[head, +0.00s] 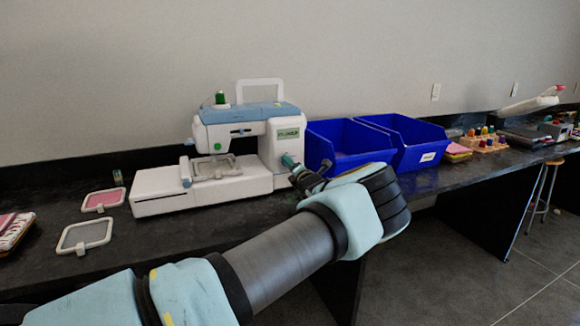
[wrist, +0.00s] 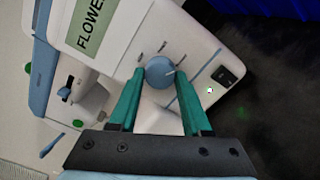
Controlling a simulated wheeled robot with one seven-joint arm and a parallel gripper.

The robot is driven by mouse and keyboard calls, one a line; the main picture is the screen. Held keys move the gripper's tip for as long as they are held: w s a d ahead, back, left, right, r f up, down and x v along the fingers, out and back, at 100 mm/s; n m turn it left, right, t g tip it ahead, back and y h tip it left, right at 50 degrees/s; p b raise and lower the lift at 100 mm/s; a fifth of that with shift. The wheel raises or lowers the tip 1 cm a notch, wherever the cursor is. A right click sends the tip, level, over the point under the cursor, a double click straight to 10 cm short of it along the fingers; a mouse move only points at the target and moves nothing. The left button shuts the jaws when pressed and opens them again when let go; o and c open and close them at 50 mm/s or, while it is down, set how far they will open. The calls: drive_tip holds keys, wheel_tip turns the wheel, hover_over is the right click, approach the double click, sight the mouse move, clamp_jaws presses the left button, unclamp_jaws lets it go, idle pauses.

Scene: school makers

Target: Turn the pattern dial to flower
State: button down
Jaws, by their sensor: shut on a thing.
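The white and blue embroidery machine (head: 262,150) stands on the dark bench in the head view. Its pattern dial (wrist: 159,72) is a round blue knob on the white panel in the wrist view, with small tick marks around it. A white pointer line on the dial points to the right and slightly up. A green label (wrist: 90,28) above reads "FLOWE", its end cut off by the frame. My gripper (wrist: 160,78) is shut on the dial, one green finger on each side. In the head view my arm partly hides the dial.
Two blue bins (head: 345,140) stand close to the right of the machine. Hoops (head: 85,237) lie on the bench at the left. A rack of thread spools (head: 483,142) stands farther right. A black switch (wrist: 224,76) sits beside the dial.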

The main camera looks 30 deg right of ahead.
drive_tip(key=shift+c, duration=1.8)
unclamp_jaws()
drive_tip(key=shift+s, duration=0.1)
drive_tip(key=s+a+b, duration=0.1)
drive_tip(key=s+b, duration=0.1)
drive_tip(key=s, duration=0.8)
drive_tip(key=shift+s+a, duration=0.2)
drive_tip(key=shift+s, duration=0.05)
